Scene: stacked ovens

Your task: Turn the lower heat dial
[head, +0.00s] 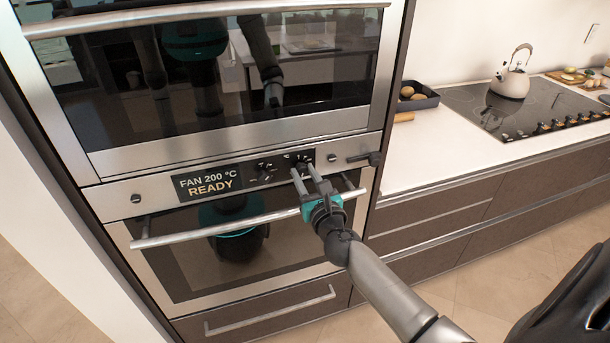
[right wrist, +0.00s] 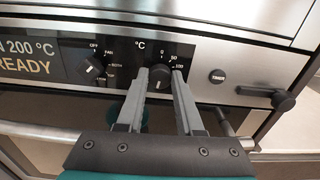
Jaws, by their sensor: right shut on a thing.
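The heat dial (right wrist: 159,79) is a dark round knob marked °C with numbers around it, on the lower oven's control panel. My right gripper (head: 303,168) is at this dial, with its two grey fingers on either side of it. The fingers are shut on the dial, which they mostly hide in the head view. The display (head: 208,182) on the same panel reads "FAN 200 °C READY". My left gripper is not in view.
A second dial (right wrist: 92,68) with an OFF mark sits left of the heat dial. A timer button (right wrist: 217,76) and a dark lever-like part (right wrist: 268,95) are to the right. The lower oven's long bar handle (head: 185,236) runs below the panel. The upper oven (head: 230,140) is above.

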